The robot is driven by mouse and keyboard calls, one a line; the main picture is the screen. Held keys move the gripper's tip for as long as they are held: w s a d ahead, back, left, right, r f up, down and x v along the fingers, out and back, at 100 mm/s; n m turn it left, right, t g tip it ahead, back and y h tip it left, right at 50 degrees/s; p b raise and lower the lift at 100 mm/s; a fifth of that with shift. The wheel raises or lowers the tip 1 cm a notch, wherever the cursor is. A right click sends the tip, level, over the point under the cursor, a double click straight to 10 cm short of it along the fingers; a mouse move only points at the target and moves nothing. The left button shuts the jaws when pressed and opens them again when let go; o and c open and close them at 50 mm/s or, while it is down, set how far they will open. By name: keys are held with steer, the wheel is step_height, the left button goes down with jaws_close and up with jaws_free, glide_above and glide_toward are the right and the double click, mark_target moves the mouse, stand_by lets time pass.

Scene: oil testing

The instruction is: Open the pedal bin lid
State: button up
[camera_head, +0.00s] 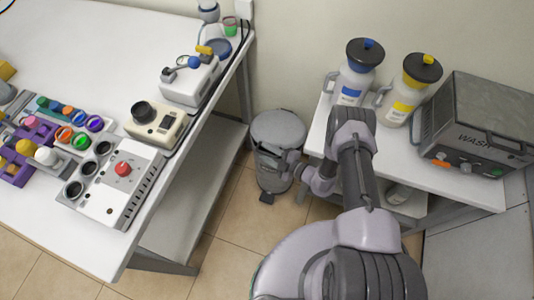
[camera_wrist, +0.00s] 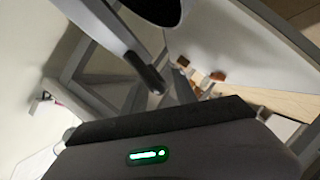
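The grey pedal bin (camera_head: 268,178) stands upright on the tiled floor between the two tables. Its round grey lid (camera_head: 278,127) lies flat on top and looks shut. A dark pedal (camera_head: 267,197) sticks out low at its front. My gripper (camera_head: 270,153) is at the bin's upper front, below the lid's rim, and covers part of the bin's body. Whether it touches the bin cannot be told. In the wrist view, a grey bar with a dark tip shows above my gripper's housing, but the finger gap is not clear, nor is anything held.
The left white table (camera_head: 190,140) holds testing devices and colored caps. The right white table (camera_head: 450,185), close beside my arm, carries a blue-labelled jug (camera_head: 350,92), a yellow-labelled jug (camera_head: 400,105) and a grey wash machine (camera_head: 480,120). Tiled floor in front of the bin is clear.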

stand_by(0.4)
steer(key=p+v, duration=0.4)
steer(key=v, duration=1.3)
steer(key=shift+s+d, duration=0.15)
steer(key=shift+d, duration=0.05)
steer(key=shift+c, duration=0.2)
